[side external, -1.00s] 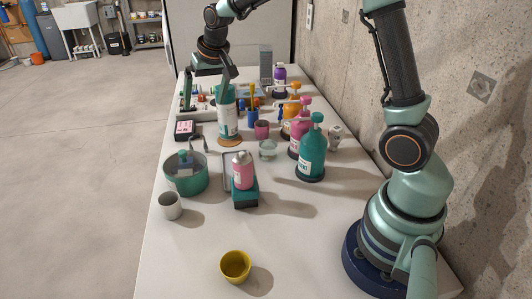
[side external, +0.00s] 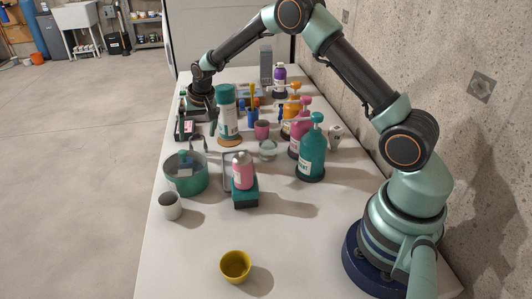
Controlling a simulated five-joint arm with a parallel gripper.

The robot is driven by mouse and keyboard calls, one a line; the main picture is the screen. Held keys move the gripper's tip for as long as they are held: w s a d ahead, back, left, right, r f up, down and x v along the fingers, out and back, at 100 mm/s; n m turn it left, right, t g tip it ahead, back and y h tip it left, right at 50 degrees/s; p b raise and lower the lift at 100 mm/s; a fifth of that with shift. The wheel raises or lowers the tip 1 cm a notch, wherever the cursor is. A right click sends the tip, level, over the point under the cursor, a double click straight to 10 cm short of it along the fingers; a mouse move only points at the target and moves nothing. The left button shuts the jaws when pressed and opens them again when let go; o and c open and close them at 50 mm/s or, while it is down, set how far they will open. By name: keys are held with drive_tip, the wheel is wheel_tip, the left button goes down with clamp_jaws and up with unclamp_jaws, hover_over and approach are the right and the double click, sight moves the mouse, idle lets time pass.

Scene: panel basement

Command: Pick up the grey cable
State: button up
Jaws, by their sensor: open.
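I cannot pick out the grey cable with certainty; the far left of the table is crowded and partly hidden by my arm. My gripper (side external: 197,118) is open and low over the far left of the table. It is behind and left of the tall teal-and-white bottle (side external: 228,115) and close to a small pink-topped dark box (side external: 186,129). Its fingertips are small and partly hidden, so I cannot tell whether they touch anything.
Pump bottles, including a teal one (side external: 312,155), stand at right. The near table is mostly clear.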

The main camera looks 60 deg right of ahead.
sight(198, 137)
drive_tip(key=shift+x, duration=2.6)
drive_tip(key=shift+s+d, duration=0.15)
drive_tip(key=shift+c, duration=0.3)
drive_tip(key=c, duration=1.2)
